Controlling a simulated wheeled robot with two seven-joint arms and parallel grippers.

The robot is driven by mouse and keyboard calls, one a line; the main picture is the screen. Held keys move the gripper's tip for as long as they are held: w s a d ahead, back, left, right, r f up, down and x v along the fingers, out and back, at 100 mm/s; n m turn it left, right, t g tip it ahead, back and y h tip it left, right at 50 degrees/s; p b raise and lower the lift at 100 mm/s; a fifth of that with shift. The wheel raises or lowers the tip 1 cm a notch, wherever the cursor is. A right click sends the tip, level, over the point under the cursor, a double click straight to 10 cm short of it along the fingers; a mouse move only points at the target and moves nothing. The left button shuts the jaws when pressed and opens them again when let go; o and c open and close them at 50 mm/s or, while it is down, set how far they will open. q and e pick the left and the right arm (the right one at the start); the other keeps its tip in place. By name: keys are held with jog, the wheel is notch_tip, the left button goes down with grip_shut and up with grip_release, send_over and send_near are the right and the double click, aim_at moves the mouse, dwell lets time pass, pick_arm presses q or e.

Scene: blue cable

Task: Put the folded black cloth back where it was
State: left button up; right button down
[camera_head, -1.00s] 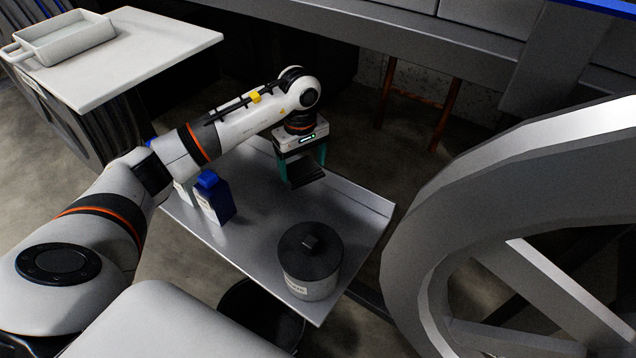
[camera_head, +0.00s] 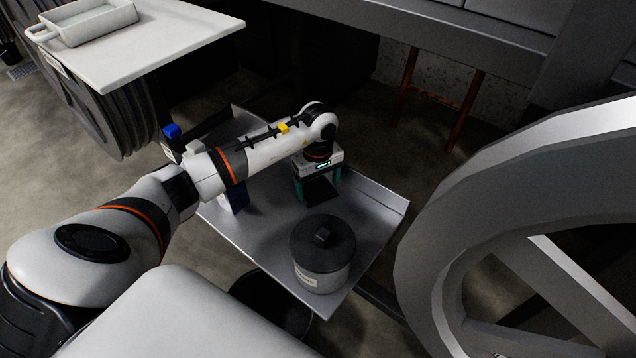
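The folded black cloth (camera_head: 321,190) is a small dark block at my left gripper (camera_head: 318,186), above the grey metal tray table. The gripper points down, with a teal finger on each side of the cloth, and appears shut on it. The cloth is low over the tray (camera_head: 374,210); I cannot tell whether it touches the surface. My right gripper is not in view.
A lidded dark pot (camera_head: 322,258) stands on the tray's near part. A blue container (camera_head: 236,196) is partly hidden behind my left arm. A large grey wheel (camera_head: 470,215) stands at right. A white table (camera_head: 150,45) holds a white dish (camera_head: 90,24).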

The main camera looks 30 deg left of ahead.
aim_at(318, 188)
pick_arm(q)
jog(key=shift+o, duration=1.4)
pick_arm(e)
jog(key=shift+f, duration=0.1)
pick_arm(q)
jog(key=shift+r, duration=0.35)
notch_tip(318, 188, up, 11)
jog(key=p, duration=0.1)
jog(key=shift+r, duration=0.15)
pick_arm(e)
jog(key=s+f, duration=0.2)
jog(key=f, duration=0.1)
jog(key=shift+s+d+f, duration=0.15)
pick_arm(q)
jog(key=shift+s, duration=0.1)
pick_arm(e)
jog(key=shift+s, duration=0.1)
